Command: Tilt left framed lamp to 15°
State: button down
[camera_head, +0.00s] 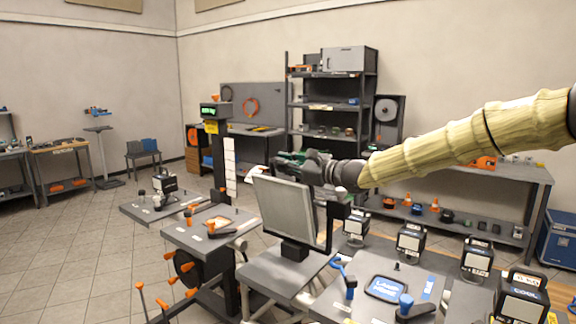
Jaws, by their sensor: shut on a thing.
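A framed lamp with a flat grey panel (288,213) stands in the middle of the view on a short dark mount. Its panel leans slightly from upright. I cannot read its angle. My gripper (268,171) reaches in from the right and is shut at the panel's top edge, at the upper left. My gripper and wrist hide the upper edge of the frame and what lies just behind it. The exact contact between the fingers and the frame is too small to see.
A dark post with a green display (214,110) stands behind and left. A side table (211,232) stands left. Floor at far left is clear.

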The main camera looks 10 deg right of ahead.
jog(key=c, duration=1.6)
grip_release()
jog(key=shift+d+f, duration=0.1)
jog(key=shift+f, duration=0.05)
